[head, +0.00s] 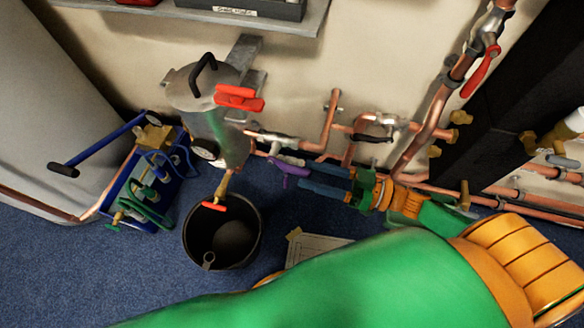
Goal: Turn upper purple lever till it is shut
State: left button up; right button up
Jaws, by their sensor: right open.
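A purple lever (290,170) sits on the pipework just right of the grey cylindrical vessel (222,135), at the middle of the head view. It slants down to the right from its valve; I cannot tell a second purple lever apart from it. My right gripper (306,176) is open, its two dark blue fingers pointing left at the lever. The fingertips are close to the lever's right end; I cannot tell whether they touch it. Nothing shows between the fingers. My left gripper is not in view.
Copper pipes (330,120) run along the wall behind and right of the gripper. A black bucket (190,232) stands on the blue floor below the vessel. A red lever (482,72) is at upper right.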

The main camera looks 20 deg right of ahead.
aim_at(298, 169)
jog(key=x, duration=0.4)
grip_shut()
dwell(1.4)
